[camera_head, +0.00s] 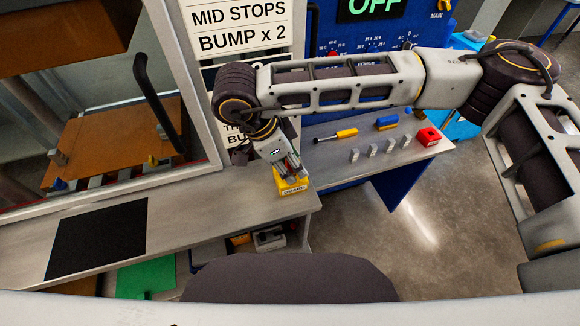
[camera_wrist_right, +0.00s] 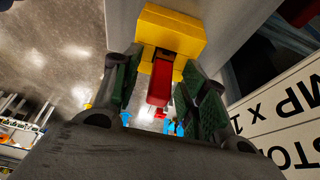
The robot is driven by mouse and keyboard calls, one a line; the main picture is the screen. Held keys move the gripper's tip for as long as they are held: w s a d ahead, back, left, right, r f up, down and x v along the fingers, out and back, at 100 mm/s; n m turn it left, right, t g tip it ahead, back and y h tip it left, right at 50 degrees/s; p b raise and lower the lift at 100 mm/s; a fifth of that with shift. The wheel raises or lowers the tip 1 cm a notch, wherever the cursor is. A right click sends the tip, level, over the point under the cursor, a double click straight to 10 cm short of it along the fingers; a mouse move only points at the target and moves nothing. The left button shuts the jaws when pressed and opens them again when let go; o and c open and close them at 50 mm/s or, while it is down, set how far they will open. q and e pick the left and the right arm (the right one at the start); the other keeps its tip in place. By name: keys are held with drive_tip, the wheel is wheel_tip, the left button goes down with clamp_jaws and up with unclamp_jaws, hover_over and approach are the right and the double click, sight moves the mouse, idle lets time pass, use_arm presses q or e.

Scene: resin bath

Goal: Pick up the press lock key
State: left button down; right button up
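A yellow block (camera_head: 291,185) with a dark-lettered label sits at the right end of the grey bench. In the right wrist view the yellow block (camera_wrist_right: 172,32) has a red piece (camera_wrist_right: 160,84) sticking out of it toward the camera, apparently the press lock key. My right gripper (camera_head: 287,169) is just above the block in the head view and hides the red piece there. Its green-padded fingers (camera_wrist_right: 160,88) stand on both sides of the red piece, with what looks like a gap at each side. My left gripper is not in view.
A black mat (camera_head: 97,240) lies on the bench at left, beside the press opening with its brown platen (camera_head: 118,140). Signs stand behind my arm.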

clamp_jaws()
drive_tip(key=shift+r+b, duration=0.85)
drive_tip(key=shift+r, duration=4.15)
drive_tip(key=shift+w, duration=0.1)
